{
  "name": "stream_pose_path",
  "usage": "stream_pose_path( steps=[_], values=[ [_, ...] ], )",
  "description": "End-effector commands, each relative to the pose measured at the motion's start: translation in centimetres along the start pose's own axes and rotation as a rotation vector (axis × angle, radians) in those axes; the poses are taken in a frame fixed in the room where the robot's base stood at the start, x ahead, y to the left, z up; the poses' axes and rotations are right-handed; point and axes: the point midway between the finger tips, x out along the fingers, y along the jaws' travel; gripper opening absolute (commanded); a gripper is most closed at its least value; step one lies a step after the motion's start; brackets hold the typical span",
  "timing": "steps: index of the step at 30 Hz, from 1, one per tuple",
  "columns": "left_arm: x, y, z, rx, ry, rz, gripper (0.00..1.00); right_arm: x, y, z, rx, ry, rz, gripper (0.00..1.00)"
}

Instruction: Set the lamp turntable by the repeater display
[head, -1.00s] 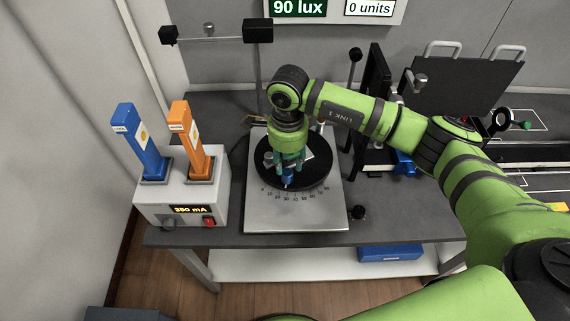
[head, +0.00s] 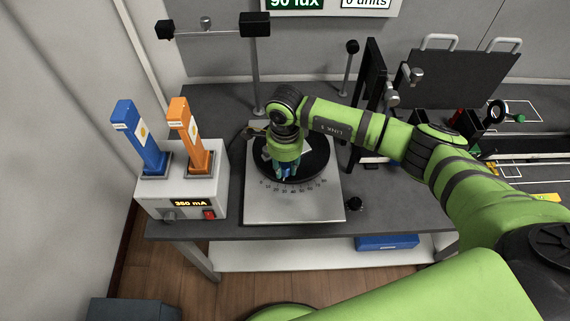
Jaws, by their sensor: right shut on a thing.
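The lamp turntable is a black disc (head: 318,165) on a light metal plate (head: 293,207) with a printed degree scale along its front edge. My right gripper (head: 286,174) points down over the front left part of the disc. It is shut on a small part of the turntable, mostly hidden by the fingers and wrist. The repeater display (head: 330,5) is on the back wall, cut by the top edge; it reads 90 lux and 0 units. My left gripper is out of view.
Dark panels stand at right.

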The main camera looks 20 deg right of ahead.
Motion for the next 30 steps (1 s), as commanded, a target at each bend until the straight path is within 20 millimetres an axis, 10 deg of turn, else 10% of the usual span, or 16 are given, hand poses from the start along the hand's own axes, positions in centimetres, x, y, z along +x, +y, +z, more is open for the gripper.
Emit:
stream_pose_path(
  steps=[13,14,15,30],
  values=[
    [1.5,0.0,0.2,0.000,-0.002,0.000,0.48,0.0,0.1,-0.3,-0.028,0.002,-0.001,0.00],
    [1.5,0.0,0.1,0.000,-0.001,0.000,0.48,0.0,0.1,-0.3,-0.028,0.002,-0.001,0.34],
    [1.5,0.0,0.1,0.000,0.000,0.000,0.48,0.0,0.1,-0.3,-0.028,0.002,-0.001,0.40],
    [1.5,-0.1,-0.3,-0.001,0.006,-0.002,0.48,-2.1,0.0,-0.2,-0.030,0.000,-0.004,0.40]
  ],
)
